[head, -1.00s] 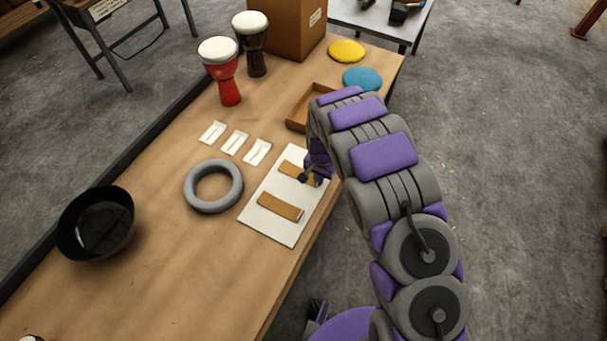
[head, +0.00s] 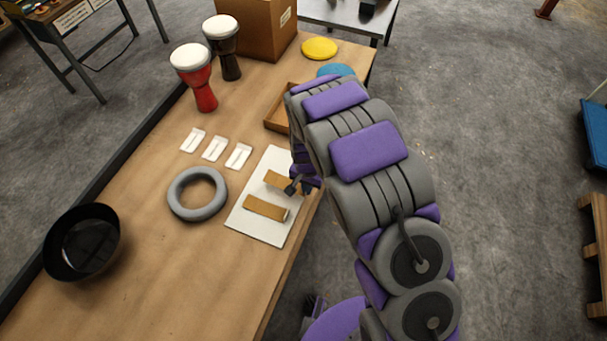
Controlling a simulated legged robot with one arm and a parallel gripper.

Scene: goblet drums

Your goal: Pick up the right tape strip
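Two brown tape strips lie on a white sheet (head: 257,226) near the table's right edge. The farther strip (head: 275,179) reaches further right in the picture, and its right end is partly hidden by my gripper. The nearer strip (head: 266,208) is in full view, lying roughly parallel to it. My gripper (head: 298,187) points down at the right end of the farther strip. Its dark fingers are small, and my arm covers part of it. I cannot tell whether they touch the strip or how far apart they are.
A grey ring (head: 180,194) and three small white pieces (head: 213,149) lie left of the sheet. A wooden tray (head: 275,118) is beyond it, partly behind my arm. The near tabletop is clear.

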